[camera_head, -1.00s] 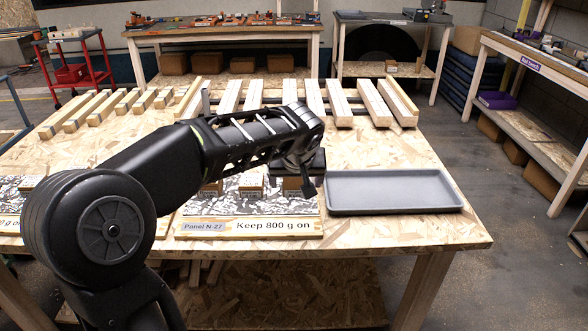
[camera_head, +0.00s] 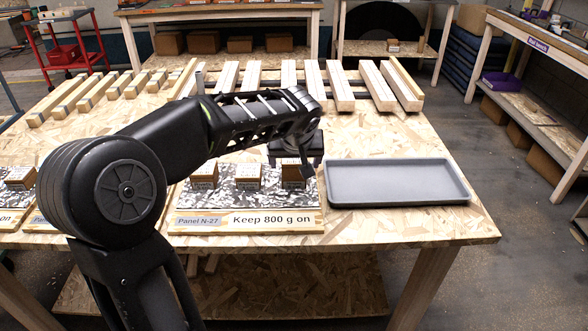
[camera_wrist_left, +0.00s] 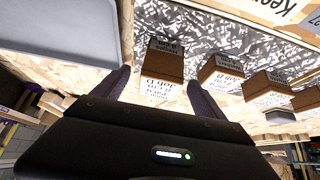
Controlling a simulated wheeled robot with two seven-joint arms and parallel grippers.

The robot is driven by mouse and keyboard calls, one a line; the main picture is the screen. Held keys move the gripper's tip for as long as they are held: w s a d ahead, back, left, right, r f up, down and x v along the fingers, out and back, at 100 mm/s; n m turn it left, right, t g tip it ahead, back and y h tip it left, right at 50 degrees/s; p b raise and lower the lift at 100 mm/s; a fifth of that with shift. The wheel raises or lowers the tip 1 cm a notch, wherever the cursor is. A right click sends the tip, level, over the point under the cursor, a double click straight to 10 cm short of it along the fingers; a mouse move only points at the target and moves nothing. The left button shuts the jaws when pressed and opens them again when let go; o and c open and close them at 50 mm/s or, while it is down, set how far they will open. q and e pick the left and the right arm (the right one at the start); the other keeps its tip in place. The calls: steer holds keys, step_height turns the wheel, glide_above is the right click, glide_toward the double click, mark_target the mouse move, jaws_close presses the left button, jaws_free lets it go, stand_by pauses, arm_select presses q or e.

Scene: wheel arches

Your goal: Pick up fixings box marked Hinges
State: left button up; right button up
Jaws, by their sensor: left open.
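Small brown boxes with white labels stand in a row on the speckled panel marked N-27 (camera_head: 205,221): a left one (camera_head: 205,175), a middle one (camera_head: 247,176) and a right one (camera_head: 293,176). My right gripper is out of view.
A grey tray (camera_head: 398,183) lies right of the panel, near the gripper. Another panel with a box (camera_head: 20,177) is at the left. Wooden beams (camera_head: 340,85) lie along the back of the table. Bare board shows between the beams and the panel.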

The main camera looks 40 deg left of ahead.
arm_select(q)
steer(key=x, duration=0.5)
steer(key=shift+w+a, duration=0.1)
steer(key=shift+c, duration=0.3)
stand_by(0.4)
jaws_close()
stand_by(0.7)
steer(key=shift+r, duration=0.1)
